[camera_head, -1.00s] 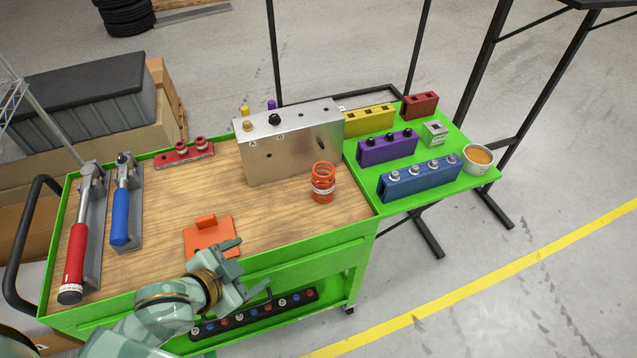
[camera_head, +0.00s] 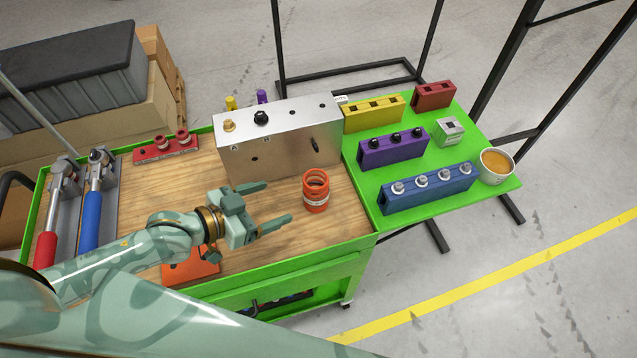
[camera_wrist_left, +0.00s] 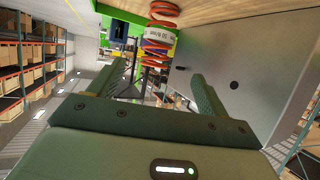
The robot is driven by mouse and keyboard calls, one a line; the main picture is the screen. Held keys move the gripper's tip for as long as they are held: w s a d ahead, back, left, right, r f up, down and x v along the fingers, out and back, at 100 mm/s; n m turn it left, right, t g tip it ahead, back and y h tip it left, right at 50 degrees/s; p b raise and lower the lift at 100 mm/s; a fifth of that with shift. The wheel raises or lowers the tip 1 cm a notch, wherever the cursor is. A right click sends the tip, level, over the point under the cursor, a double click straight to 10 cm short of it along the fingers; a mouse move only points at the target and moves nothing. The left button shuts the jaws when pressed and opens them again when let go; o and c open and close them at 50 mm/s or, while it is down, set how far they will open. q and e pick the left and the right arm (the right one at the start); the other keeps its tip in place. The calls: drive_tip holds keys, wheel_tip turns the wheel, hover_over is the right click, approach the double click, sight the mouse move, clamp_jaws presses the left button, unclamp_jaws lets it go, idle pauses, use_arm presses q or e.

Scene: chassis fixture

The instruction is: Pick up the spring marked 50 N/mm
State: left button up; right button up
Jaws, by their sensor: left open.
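An orange-red coil spring (camera_head: 316,191) stands upright on the wooden top of the green cart, in front of the metal block. My left gripper (camera_head: 278,203) is open and empty, to the left of the spring. Its two fingers point toward the spring, a short gap away. In the left wrist view the spring lies beyond the fingertips (camera_wrist_left: 160,82), not between them. My right gripper is not in view.
The metal block (camera_head: 285,145) with knobs stands close behind the spring. An orange block (camera_head: 190,268) lies under my left arm. Red and blue handled tools (camera_head: 90,222) lie at left. Purple (camera_head: 393,150) and blue (camera_head: 428,188) holders and a cup (camera_head: 496,166) stand on the green shelf.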

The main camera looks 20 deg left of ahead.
sight(304, 192)
use_arm(q)
drive_tip(key=b+x, duration=0.1)
drive_tip(key=x, duration=0.6)
drive_tip(key=shift+w+d+f+b, duration=0.1)
drive_tip(key=shift+w+f+b, duration=0.05)
drive_tip(key=shift+f+b, duration=0.15)
drive_tip(key=shift+w+d, duration=0.15)
drive_tip(key=shift+w, duration=0.05)
drive_tip(key=shift+w+d+f, duration=0.15)
drive_tip(key=shift+w+d, duration=0.05)
drive_tip(key=shift+d, duration=0.05)
drive_tip(key=b+x, duration=0.2)
drive_tip(key=x, duration=0.2)
drive_tip(key=shift+w+d+f, duration=0.1)
drive_tip(key=shift+w+d, duration=0.05)
drive_tip(key=shift+d, duration=0.05)
drive_tip(key=shift+c, duration=1)
drive_tip(key=c, duration=1.1)
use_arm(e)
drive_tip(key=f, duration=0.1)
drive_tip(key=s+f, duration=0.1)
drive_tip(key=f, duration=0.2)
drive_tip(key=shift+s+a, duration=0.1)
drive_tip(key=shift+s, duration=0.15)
